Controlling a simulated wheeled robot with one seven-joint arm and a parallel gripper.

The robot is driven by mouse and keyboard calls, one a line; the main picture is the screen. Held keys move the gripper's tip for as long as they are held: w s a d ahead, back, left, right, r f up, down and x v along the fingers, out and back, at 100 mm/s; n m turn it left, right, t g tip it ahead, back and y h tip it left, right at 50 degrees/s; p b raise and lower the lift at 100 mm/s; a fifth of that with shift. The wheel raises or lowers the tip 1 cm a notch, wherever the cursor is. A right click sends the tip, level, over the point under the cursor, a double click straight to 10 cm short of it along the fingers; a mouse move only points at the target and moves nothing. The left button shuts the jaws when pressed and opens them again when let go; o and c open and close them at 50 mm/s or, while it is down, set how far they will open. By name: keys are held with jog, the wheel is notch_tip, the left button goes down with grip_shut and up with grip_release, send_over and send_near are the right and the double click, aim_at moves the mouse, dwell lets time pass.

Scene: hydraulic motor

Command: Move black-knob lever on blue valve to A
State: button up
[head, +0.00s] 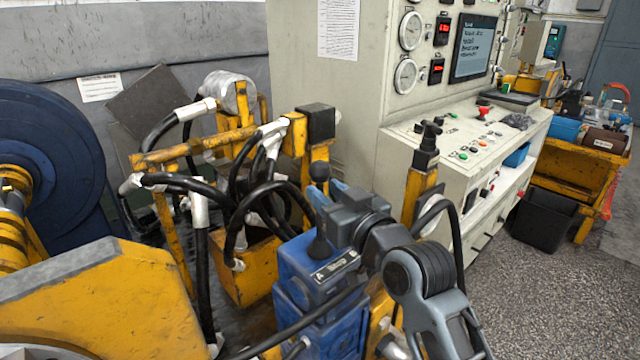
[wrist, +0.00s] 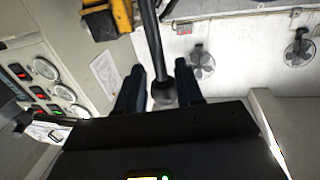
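The blue valve (head: 300,288) stands low in the centre of the head view, with a dark label (head: 335,265) reading A at left, Stop in the middle and B at right. Its lever has a round black knob (head: 320,172) and stands about upright, its lower part largely hidden by my gripper (head: 328,203). In the wrist view the black knob (wrist: 163,92) and its shaft lie between the two dark blue fingers of my gripper (wrist: 159,75). The fingers are apart, with narrow gaps beside the shaft. I cannot tell whether either touches the knob.
Black hoses (head: 250,215) and a yellow frame (head: 160,225) crowd the left. A yellow post with a black handle (head: 427,150) stands to the right of the valve. The control cabinet (head: 350,110) is behind. Grey floor (head: 540,300) is open at lower right.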

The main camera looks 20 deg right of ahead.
jog(key=shift+w+a, duration=0.2)
jog(key=shift+w, duration=1.15)
jog(key=shift+c, duration=0.3)
grip_shut()
